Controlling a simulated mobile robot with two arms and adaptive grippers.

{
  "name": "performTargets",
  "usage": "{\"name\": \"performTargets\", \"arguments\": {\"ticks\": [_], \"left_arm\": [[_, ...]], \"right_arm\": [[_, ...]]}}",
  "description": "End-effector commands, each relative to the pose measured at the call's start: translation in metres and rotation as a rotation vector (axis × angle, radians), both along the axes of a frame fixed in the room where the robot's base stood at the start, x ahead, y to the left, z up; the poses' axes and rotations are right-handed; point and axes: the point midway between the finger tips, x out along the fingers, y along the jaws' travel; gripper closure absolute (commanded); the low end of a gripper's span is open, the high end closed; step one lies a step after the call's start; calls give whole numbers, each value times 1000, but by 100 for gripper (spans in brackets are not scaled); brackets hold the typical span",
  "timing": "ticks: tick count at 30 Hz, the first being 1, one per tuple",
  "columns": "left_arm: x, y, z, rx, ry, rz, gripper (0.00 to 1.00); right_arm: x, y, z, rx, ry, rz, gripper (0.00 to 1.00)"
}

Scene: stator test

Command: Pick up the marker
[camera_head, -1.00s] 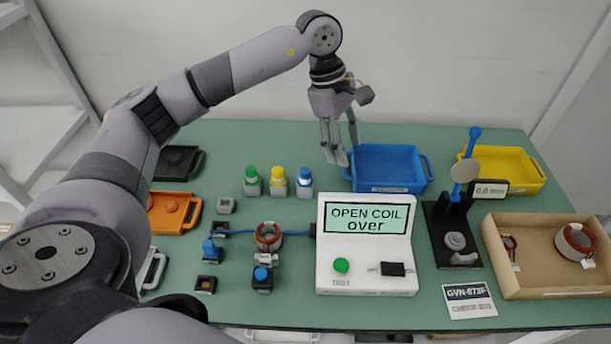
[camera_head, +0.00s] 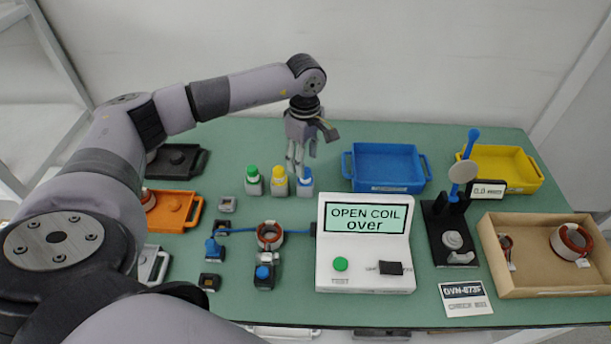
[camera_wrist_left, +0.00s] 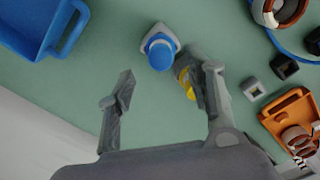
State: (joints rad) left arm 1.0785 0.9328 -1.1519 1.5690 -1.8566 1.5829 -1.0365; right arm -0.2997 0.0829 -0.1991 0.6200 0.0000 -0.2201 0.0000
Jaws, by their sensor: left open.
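Three capped markers stand upright in a row on the green table: green-capped (camera_head: 253,182), yellow-capped (camera_head: 278,182) and blue-capped (camera_head: 305,184). Which one the task means cannot be told. My left gripper (camera_head: 297,172) is open and empty, its fingertips in front of the yellow and blue caps in the head view. In the left wrist view the blue-capped marker (camera_wrist_left: 160,50) stands just beyond the gap between the open fingers (camera_wrist_left: 165,92). The yellow-capped marker (camera_wrist_left: 184,78) is partly hidden by the right-hand finger, and the green one is not visible there. My right gripper is not in view.
A blue tray (camera_head: 424,164) is right of the markers, with a yellow tray (camera_head: 535,172) further right. A white tester (camera_head: 338,290) reads "OPEN COIL over". A wired coil (camera_head: 270,236) lies in front of the markers. An orange tray (camera_head: 190,222) is left.

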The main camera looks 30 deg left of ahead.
Motion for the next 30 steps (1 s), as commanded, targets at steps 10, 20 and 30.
{"name": "performTargets", "arguments": {"ticks": [10, 20, 30], "left_arm": [[-2, -4, -41, -1, 3, 1, 52], [-2, -4, -54, -1, 0, 1, 52], [-1, -4, -54, -1, 0, 1, 72]], "right_arm": [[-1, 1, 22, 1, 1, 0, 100], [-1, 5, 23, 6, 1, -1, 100], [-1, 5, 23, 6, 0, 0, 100]]}}
